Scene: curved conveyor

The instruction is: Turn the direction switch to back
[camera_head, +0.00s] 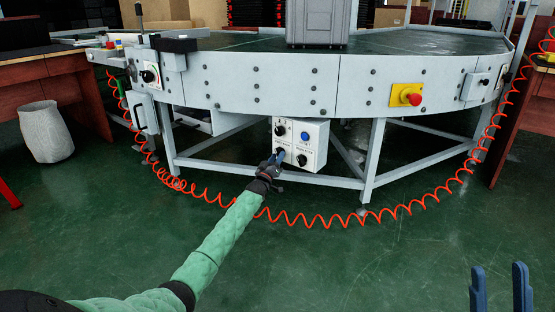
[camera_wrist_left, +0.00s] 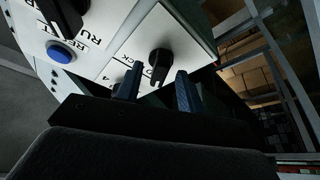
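A white control box (camera_head: 314,134) hangs under the conveyor's front edge, with black knobs and a blue button. My left gripper (camera_head: 276,159) is at the box's lower left face, covering part of it. In the left wrist view its two blue fingers (camera_wrist_left: 156,84) are apart, with a black knob (camera_wrist_left: 160,64) between and just beyond their tips. The knob appears untouched, with a gap on each side. Lettering beside it is only partly readable, so I cannot confirm that it is the direction switch. My right gripper (camera_head: 500,288) is open and empty at the bottom right.
The blue button (camera_wrist_left: 60,52) and another black knob (camera_wrist_left: 62,14) are nearby on the box. A red emergency button (camera_head: 413,98) sits on the conveyor (camera_head: 255,85) at right. A coiled red hose (camera_head: 345,219) loops below the box. The green floor in front is clear.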

